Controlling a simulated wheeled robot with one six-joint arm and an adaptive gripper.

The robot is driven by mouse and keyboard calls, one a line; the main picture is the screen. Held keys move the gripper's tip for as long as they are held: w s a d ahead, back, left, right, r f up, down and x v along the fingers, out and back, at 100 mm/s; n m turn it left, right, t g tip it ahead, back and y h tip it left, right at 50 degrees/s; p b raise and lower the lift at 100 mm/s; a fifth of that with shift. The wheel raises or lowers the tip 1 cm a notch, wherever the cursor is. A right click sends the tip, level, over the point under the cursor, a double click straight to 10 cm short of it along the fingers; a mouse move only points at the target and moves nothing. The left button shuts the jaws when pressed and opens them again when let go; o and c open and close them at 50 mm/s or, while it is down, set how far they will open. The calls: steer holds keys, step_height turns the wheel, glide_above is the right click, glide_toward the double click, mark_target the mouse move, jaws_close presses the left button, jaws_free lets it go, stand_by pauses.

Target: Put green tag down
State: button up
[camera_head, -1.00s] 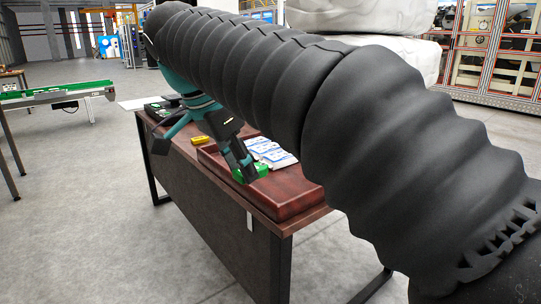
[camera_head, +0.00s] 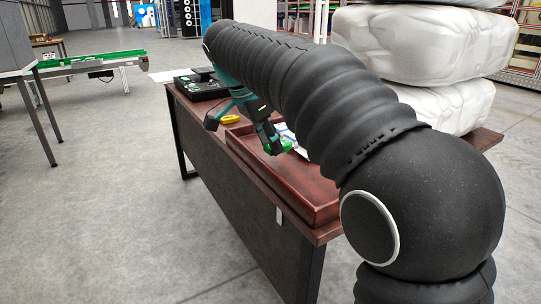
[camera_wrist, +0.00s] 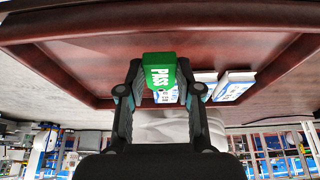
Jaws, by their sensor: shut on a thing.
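The green tag (camera_wrist: 159,71), lettered "PASS", is between the fingertips of my gripper (camera_wrist: 159,88) in the wrist view. My gripper is shut on it. In the head view my gripper (camera_head: 272,141) and the green tag (camera_head: 286,146) are over the dark red wooden tray (camera_head: 285,188), near its left part. I cannot tell whether the tag touches the tray floor. The wrist view shows the tray (camera_wrist: 70,52) upside down, with its floor and raised rim. My arm hides much of the tray in the head view.
White and blue packets (camera_wrist: 233,86) lie in the tray beside the tag. The tray stands on a dark desk (camera_head: 235,185). A yellow object (camera_head: 230,119) and a black device (camera_head: 200,86) are on the desk's far left. Large white sacks (camera_head: 425,50) stand behind.

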mark_target(265, 148)
steer(key=shift+w+a+f, duration=0.1)
steer(key=shift+w+f, duration=0.25)
steer(key=shift+w, duration=0.05)
steer(key=shift+f+b, duration=0.35)
steer(key=shift+f, duration=1.5)
steer(key=shift+f, duration=0.15)
steer(key=o, duration=0.9)
steer(key=p+v, duration=0.2)
steer(key=v, duration=1)
steer(key=shift+a, duration=0.1)
